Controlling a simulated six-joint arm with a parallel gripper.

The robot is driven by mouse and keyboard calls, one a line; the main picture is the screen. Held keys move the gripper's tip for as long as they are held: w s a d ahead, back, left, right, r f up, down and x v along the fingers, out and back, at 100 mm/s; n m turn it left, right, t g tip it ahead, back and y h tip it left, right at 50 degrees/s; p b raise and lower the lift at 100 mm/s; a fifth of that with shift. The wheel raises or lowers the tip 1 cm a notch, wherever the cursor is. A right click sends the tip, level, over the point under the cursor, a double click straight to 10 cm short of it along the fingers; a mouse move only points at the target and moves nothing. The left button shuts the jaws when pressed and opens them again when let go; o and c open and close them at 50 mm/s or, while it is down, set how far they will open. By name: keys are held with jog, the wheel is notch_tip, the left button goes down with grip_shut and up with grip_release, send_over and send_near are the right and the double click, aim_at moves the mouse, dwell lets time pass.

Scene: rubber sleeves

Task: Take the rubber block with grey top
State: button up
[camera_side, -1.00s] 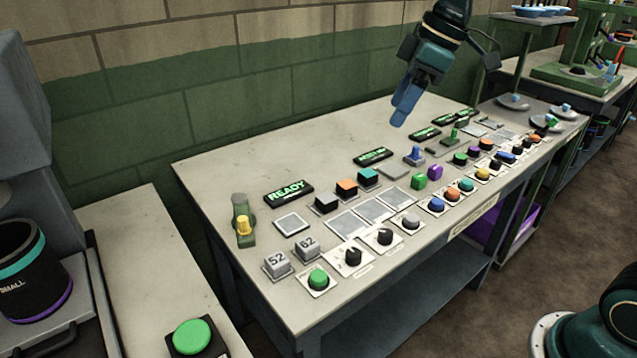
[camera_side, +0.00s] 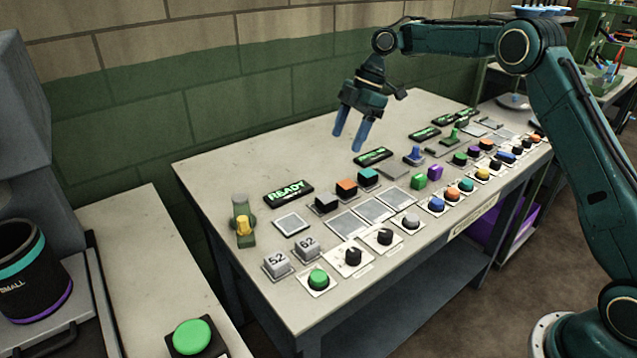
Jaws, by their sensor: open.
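Three dark rubber blocks stand in a slanting row on the table (camera_side: 235,160). The nearest block has a grey top (camera_side: 326,203). The middle block has an orange top (camera_side: 346,187), and the far block has a teal top (camera_side: 368,176). My gripper (camera_side: 349,140) has two blue fingers, spread apart and pointing down, with nothing between them. It hangs in the air above and behind the row in the picture, clear of the blocks.
A black READY display (camera_side: 288,193) lies left of the blocks, with another display (camera_side: 373,157) behind them. Flat grey pads (camera_side: 373,209), knobs (camera_side: 353,256) and buttons line the front. A green-and-yellow lever (camera_side: 243,226) stands at the left. The table's back left is clear.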

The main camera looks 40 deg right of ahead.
jog(key=shift+n, duration=0.7)
jog(key=f, duration=0.1)
jog(key=w+f, duration=0.1)
jog(key=d+f, duration=0.1)
jog(key=f, duration=0.1)
jog(key=shift+w+d, duration=0.1)
jog(key=shift+w, duration=0.1)
send_over(327, 197)
jog(key=d, duration=0.2)
jog(key=shift+s+d+f, duration=0.1)
jog(key=shift+f, duration=1.85)
jog(key=shift+s+d+f, duration=0.1)
jog(key=shift+f, duration=1.85)
jog(key=shift+a+f, duration=0.1)
jog(key=shift+x, duration=2.5)
jog(key=shift+c, duration=0.4)
jog(key=c, duration=1)
